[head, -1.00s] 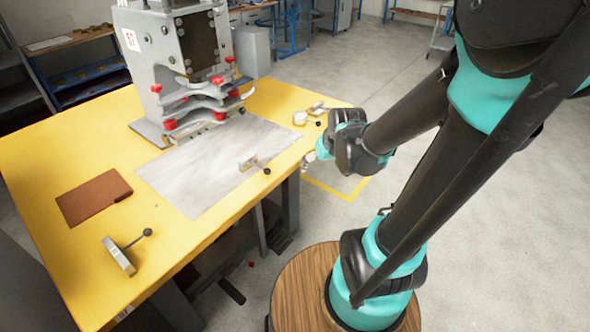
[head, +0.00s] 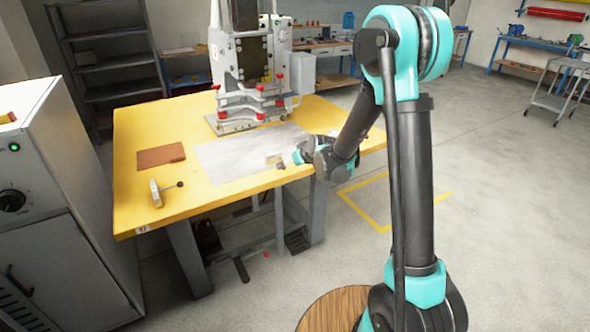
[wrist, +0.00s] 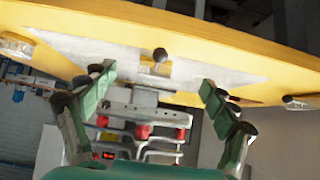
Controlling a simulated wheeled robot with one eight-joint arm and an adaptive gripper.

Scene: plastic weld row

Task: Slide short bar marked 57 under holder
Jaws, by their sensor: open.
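A small metal block with a black ball knob lies on the grey sheet (head: 225,160); in the wrist view this block (wrist: 155,69) sits between my fingers, beyond their tips. Its number cannot be read. My gripper (head: 298,157) is open and empty at the sheet's right end, close beside the block; its spread fingers also show in the wrist view (wrist: 157,78). Another knobbed bar (head: 155,193) lies at the table's front left. The grey press (head: 226,62) stands at the back, with a red-knobbed clamp (head: 252,104) low on it. Which part is the holder cannot be told.
The yellow table (head: 225,200) also bears a brown pad (head: 160,156) at left. A grey cabinet (head: 60,170) with a dial stands at far left. Shelves and blue benches line the back. The floor at right is open.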

